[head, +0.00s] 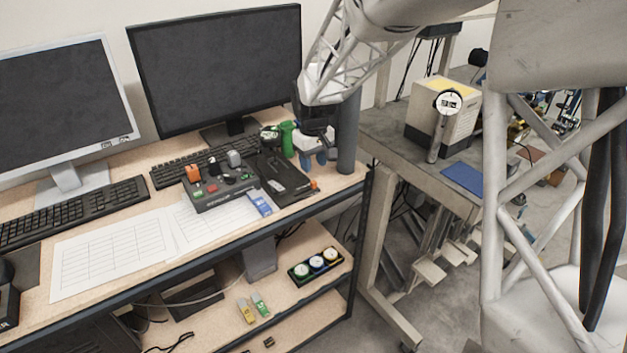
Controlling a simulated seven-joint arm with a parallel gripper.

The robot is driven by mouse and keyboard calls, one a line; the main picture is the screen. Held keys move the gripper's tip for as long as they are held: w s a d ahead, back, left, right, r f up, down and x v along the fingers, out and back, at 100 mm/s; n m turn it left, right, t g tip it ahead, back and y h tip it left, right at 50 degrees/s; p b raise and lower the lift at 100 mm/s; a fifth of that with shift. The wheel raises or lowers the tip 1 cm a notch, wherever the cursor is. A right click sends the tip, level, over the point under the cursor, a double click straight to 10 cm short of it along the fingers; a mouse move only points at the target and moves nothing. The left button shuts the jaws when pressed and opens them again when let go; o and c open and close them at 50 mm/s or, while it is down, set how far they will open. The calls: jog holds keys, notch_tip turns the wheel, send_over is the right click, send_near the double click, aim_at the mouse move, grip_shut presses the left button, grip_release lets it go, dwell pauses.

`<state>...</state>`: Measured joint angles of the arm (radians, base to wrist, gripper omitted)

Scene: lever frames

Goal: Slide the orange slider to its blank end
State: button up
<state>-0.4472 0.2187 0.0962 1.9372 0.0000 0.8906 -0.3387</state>
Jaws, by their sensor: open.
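An orange block-shaped knob (193,173), which looks like the orange slider, stands at the back left of a dark grey control box (226,194) on the desk. Its track and end markings are too small to read. A grey knob (234,158) stands at the box's back right, with small red and green buttons and dark knobs between.
A black flat tray (284,186) with a small orange part lies between the box and my gripper. A green object (287,139) stands behind it. A blue item (259,203) lies before the box. A monitor (215,65) and keyboard (190,163) are behind; paper sheets (110,248) lie left.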

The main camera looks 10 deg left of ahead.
aim_at(313, 182)
jog(key=shift+f, duration=3.3)
jog(key=shift+c, duration=0.3)
grip_shut()
